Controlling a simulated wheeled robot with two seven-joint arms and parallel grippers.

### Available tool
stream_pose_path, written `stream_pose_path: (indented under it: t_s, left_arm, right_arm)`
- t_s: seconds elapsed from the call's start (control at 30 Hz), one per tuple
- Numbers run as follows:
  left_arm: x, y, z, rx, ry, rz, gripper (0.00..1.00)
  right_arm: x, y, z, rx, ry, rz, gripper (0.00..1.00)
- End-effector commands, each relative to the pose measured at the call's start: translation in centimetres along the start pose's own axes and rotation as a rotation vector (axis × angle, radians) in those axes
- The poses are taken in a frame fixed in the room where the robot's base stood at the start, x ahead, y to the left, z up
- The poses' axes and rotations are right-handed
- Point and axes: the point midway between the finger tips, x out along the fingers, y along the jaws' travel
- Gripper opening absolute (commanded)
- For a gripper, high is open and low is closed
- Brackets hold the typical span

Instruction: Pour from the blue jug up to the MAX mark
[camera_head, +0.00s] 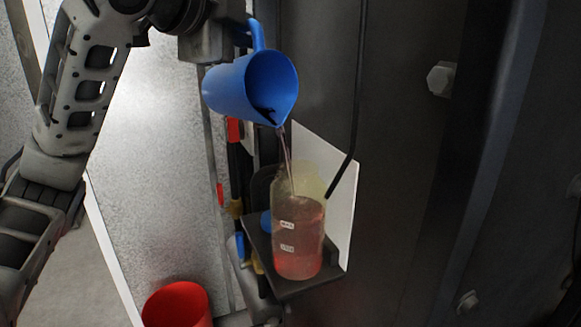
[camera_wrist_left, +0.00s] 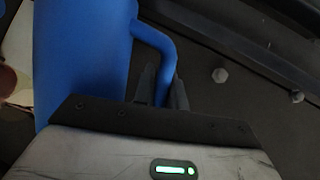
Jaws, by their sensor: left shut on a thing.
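The blue jug (camera_head: 248,86) is tilted, its spout down to the right, and a thin stream runs from it into the clear container (camera_head: 298,235) below. Pinkish-red liquid fills the container's lower and middle part, and its surface looks above the upper white label (camera_head: 287,225). The label text is too small to read surely. My left gripper (camera_head: 240,35) is shut on the jug's handle at the top. In the left wrist view the fingers (camera_wrist_left: 162,88) close around the handle of the jug (camera_wrist_left: 85,60). My right gripper is not in view.
The container stands on a small dark shelf (camera_head: 318,281) with a white panel (camera_head: 335,190) behind it. A black hose (camera_head: 357,120) hangs close to its right. A red bucket (camera_head: 177,305) is below left. Dark wall with bolts (camera_head: 441,79) fills the right.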

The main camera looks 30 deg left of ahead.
Motion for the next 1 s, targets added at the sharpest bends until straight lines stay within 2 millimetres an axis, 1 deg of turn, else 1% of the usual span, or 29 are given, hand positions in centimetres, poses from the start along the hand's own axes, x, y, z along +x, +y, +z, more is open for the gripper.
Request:
stream_pose_path:
  t_s: [0.1,0.17,0.27,0.5,0.6,1.0]
  left_arm:
    - [1.4,1.1,3.1,-0.149,0.024,0.061,0.00]
    - [1.9,2.0,3.9,-0.241,0.046,0.095,0.00]
    - [1.9,2.1,4.0,-0.270,0.058,0.101,0.00]
    - [2.7,3.7,5.2,-0.404,0.085,0.156,0.00]
    - [2.9,4.1,5.4,-0.444,0.094,0.170,0.00]
    - [3.0,4.2,5.4,-0.460,0.099,0.177,0.00]
  right_arm:
    - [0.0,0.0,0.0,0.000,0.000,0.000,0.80]
    - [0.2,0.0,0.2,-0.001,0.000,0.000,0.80]
    - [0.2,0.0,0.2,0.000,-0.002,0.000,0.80]
    - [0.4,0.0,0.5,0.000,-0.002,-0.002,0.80]
    - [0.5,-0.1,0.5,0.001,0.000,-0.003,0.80]
    - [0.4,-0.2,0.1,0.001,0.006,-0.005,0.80]
